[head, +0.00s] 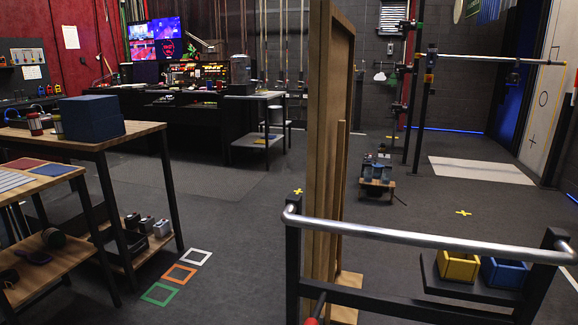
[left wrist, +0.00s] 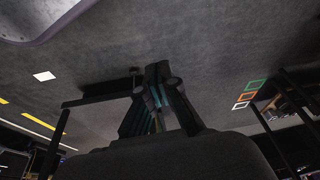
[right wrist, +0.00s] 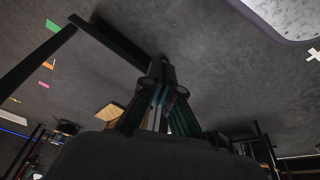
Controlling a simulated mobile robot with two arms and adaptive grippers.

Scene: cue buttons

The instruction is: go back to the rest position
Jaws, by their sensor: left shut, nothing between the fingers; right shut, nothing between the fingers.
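My left gripper (left wrist: 158,76) shows in the left wrist view with its dark fingers together and nothing between them. My right gripper (right wrist: 161,72) shows in the right wrist view, also shut and empty. Neither gripper can be made out in the head view. In both wrist views the grey floor lies behind the fingers.
A metal rail (head: 400,237) on dark posts stands close in front, with a yellow bin (head: 458,268) and blue bin (head: 503,272) on a shelf behind it. A tall wooden panel (head: 325,150) stands mid-view. A wooden table (head: 120,133) is left. Open floor (head: 235,215) lies between.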

